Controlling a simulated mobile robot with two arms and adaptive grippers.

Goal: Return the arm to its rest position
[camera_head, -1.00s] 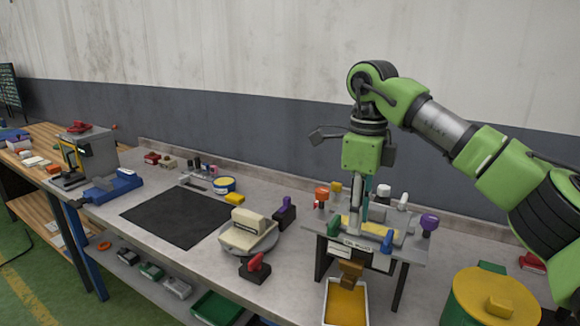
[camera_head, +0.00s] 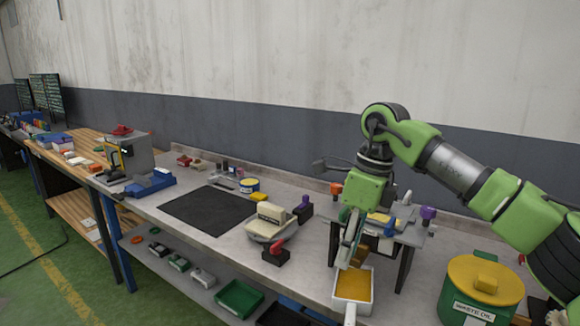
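My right arm (camera_head: 490,192), green with black joints and a grey link, comes in from the right. It bends down at an elbow near the wall. My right gripper (camera_head: 351,246) points down in front of the small fixture stand (camera_head: 405,238), above a white tray with yellow contents (camera_head: 352,285). Its fingers are narrow and seen nearly edge-on, so I cannot tell whether they are apart or whether they touch the tray. No held object is clearly visible. My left gripper is out of view.
A black mat (camera_head: 208,210) lies further left. A green waste bin with a yellow lid (camera_head: 483,285) stands at right.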

